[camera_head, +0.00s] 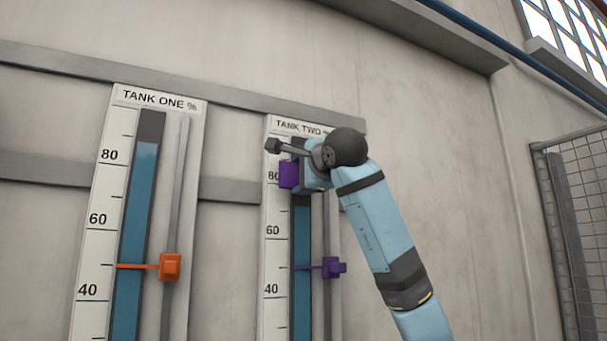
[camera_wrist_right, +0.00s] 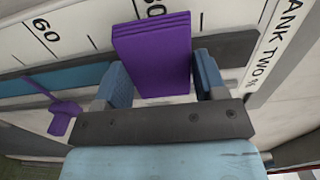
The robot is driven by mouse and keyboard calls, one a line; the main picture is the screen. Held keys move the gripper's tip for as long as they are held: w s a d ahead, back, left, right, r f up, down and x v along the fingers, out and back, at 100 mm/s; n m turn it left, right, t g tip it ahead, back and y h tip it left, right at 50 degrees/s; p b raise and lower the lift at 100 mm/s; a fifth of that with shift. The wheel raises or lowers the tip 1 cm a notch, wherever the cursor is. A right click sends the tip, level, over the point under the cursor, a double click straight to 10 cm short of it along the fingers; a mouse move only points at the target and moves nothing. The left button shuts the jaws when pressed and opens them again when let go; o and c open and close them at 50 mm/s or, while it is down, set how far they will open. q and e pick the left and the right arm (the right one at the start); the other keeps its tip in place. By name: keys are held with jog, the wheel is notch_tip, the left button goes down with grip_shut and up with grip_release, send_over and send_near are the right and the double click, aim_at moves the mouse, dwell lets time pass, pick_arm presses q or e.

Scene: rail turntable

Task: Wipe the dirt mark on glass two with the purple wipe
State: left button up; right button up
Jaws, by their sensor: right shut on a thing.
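The purple wipe (camera_head: 289,175) is a block held at the upper part of the TANK TWO gauge, near the 80 mark. My right gripper (camera_head: 300,171) is shut on it; in the right wrist view the wipe (camera_wrist_right: 153,52) sits between the two fingers of the gripper (camera_wrist_right: 160,84). No dirt mark shows; the wipe and gripper cover part of the glass. I cannot tell whether the wipe touches the glass. My left gripper is not in view.
A purple pointer (camera_head: 333,267) sticks out from the tank two gauge between 40 and 60. The TANK ONE gauge (camera_head: 117,180) with an orange pointer (camera_head: 169,267) stands to the left. A mesh fence (camera_head: 580,220) is at the right. Bare wall lies between.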

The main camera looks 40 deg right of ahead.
jog(key=shift+x, duration=0.9)
jog(key=shift+s+d, duration=0.25)
jog(key=shift+d, duration=0.4)
jog(key=shift+s+d, duration=0.25)
jog(key=shift+d, duration=0.45)
jog(key=shift+s+d, duration=0.25)
jog(key=shift+d, duration=0.4)
jog(key=shift+w+a+r, duration=0.1)
jog(key=shift+r, duration=1.45)
jog(key=shift+w+a, duration=0.25)
jog(key=shift+a, duration=0.4)
jog(key=shift+w+a, duration=0.2)
jog(key=shift+a, duration=0.45)
jog(key=shift+w+a, duration=0.25)
jog(key=shift+a, duration=0.4)
jog(key=shift+r, duration=1.55)
jog(key=shift+s+d, duration=0.25)
jog(key=shift+d, duration=0.45)
jog(key=shift+s+d, duration=0.2)
jog(key=shift+d, duration=0.5)
jog(key=shift+s+d, duration=0.25)
jog(key=shift+d, duration=0.4)
jog(key=shift+a, duration=0.15)
